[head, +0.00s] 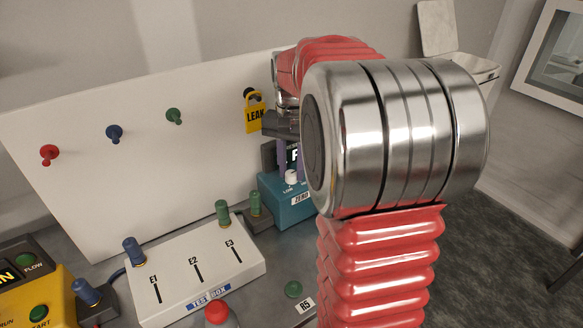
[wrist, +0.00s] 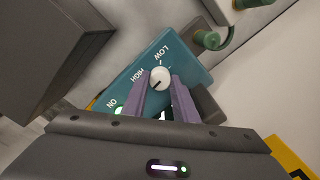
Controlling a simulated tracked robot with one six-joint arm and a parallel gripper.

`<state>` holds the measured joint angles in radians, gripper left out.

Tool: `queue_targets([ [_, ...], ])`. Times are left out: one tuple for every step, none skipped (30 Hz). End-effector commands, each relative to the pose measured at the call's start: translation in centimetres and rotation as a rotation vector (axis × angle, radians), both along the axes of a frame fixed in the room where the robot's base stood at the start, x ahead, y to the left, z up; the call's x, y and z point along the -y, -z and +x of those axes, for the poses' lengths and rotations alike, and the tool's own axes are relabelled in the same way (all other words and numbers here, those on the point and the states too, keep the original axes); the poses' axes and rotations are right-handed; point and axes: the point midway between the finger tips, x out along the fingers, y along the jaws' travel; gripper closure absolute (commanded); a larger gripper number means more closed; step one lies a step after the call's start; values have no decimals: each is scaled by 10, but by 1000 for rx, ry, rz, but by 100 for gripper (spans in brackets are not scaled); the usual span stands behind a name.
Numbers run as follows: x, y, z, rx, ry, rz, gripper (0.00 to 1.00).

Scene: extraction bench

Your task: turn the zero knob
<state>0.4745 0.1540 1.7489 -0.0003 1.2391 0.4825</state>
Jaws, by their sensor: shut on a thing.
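The zero knob (head: 291,177) is a small white knob on the top of a teal box (head: 285,208) whose front label reads ZERO. In the wrist view the knob (wrist: 159,76) shows a dark pointer mark, with LOW and HIGH printed beside it on the teal face (wrist: 195,72). My gripper (head: 291,171) comes down on it from above, and its two purple fingers (wrist: 161,83) are on either side of the knob, shut on it. The fingers and my arm hide part of the box; a green ON light (wrist: 118,111) shows near one finger.
A white test box (head: 185,275) with green and blue terminals stands left of the teal box. A white board (head: 130,160) with coloured pegs and a yellow LEAK tag (head: 254,114) stands behind. A yellow device (head: 40,285) is at the lower left. A red button (head: 217,312) is in front.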

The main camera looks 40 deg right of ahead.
Motion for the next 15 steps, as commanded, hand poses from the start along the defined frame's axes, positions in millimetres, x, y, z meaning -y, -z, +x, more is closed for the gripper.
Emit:
queue_targets([
  [0, 0, 0, 1, 0, 0, 95],
  [0, 0, 0, 1, 0, 0, 96],
  [0, 0, 0, 1, -1, 0, 96],
  [0, 0, 0, 1, -3, 0, 96],
  [0, 0, 0, 1, -6, 0, 96],
  [0, 0, 0, 1, -15, 0, 96],
  [0, 0, 0, 1, -24, 0, 96],
  [0, 0, 0, 1, -35, 0, 96],
  [0, 0, 0, 1, -51, 0, 96],
  [0, 0, 0, 1, -64, 0, 96],
  [0, 0, 0, 1, -76, 0, 96],
  [0, 0, 0, 1, -93, 0, 96],
  [0, 0, 0, 1, -102, 0, 96],
  [0, 0, 0, 1, -110, 0, 96],
  [0, 0, 0, 1, -118, 0, 96],
])
